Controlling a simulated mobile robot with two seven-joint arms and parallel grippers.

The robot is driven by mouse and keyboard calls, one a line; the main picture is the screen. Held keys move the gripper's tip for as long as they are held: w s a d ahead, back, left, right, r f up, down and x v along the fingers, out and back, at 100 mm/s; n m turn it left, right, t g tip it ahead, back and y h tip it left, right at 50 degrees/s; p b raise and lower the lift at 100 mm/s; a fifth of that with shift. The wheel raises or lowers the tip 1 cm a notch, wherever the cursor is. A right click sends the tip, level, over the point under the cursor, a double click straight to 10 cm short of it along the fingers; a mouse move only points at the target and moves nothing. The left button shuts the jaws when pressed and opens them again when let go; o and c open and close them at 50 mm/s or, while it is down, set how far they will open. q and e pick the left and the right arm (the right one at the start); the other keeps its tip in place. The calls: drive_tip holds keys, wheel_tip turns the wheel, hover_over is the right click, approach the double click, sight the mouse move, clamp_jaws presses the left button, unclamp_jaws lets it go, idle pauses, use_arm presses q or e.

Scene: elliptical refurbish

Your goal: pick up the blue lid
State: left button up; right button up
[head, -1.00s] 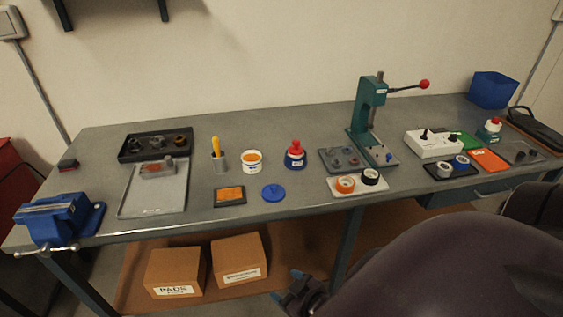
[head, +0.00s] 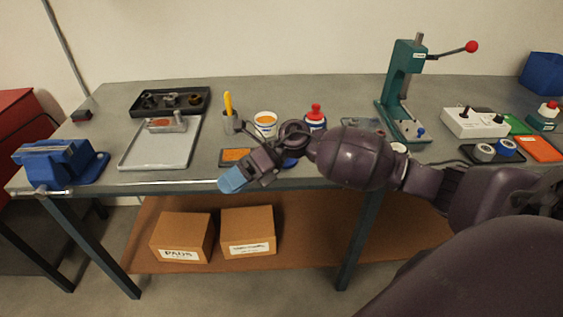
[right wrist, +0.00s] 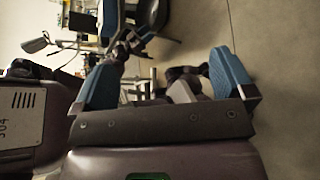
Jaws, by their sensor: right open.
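The blue lid (head: 289,162) lies on the bench near its front edge. In the head view it is mostly hidden behind my right gripper and forearm, and only a bit of blue shows. My right gripper (head: 233,180) is in front of the bench's front edge, left of the lid. In the right wrist view, my right gripper (right wrist: 165,80) is open, its two blue fingers wide apart with nothing between them. That view shows floor and distant furniture, not the lid. My left gripper is not in view.
An orange pad (head: 236,156), a white tub (head: 265,122) and a red-capped bottle (head: 315,118) stand close to my right arm. A grey tray (head: 135,152) and blue vise (head: 55,163) are left. A green press (head: 402,85) stands right. Boxes (head: 248,230) sit on the lower shelf.

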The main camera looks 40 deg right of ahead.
drive_tip(key=w+d+r+n+h+b, duration=0.1)
drive_tip(key=w+d+h, duration=0.2)
drive_tip(key=d, duration=0.3)
drive_tip(key=w+d+r+n+h+b, duration=0.1)
drive_tip(key=w+d+n+h, duration=0.1)
drive_tip(key=d+h, duration=0.4)
drive_tip(key=w+d+r+n+g+h+b, duration=0.1)
drive_tip(key=w+d+n+h+b, duration=0.1)
drive_tip(key=d, duration=0.6)
drive_tip(key=shift+w+d+r+h, duration=0.15)
drive_tip(key=shift+w+h, duration=0.3)
drive_tip(key=shift+h, duration=0.25)
drive_tip(key=shift+w+a+r+h, duration=0.1)
drive_tip(key=shift+w+h, duration=0.3)
drive_tip(key=shift+h, duration=0.3)
drive_tip(key=shift+d, duration=0.2)
wheel_tip(320, 180, down, 5)
drive_tip(key=shift+a+f+b, duration=0.1)
drive_tip(key=shift+b, duration=0.3)
drive_tip(key=f, duration=0.2)
drive_tip(key=a+f, duration=0.1)
drive_tip(key=f, duration=0.2)
drive_tip(key=shift+w+a+b, duration=0.1)
drive_tip(key=shift+b, duration=0.2)
drive_tip(key=shift+f, duration=0.15)
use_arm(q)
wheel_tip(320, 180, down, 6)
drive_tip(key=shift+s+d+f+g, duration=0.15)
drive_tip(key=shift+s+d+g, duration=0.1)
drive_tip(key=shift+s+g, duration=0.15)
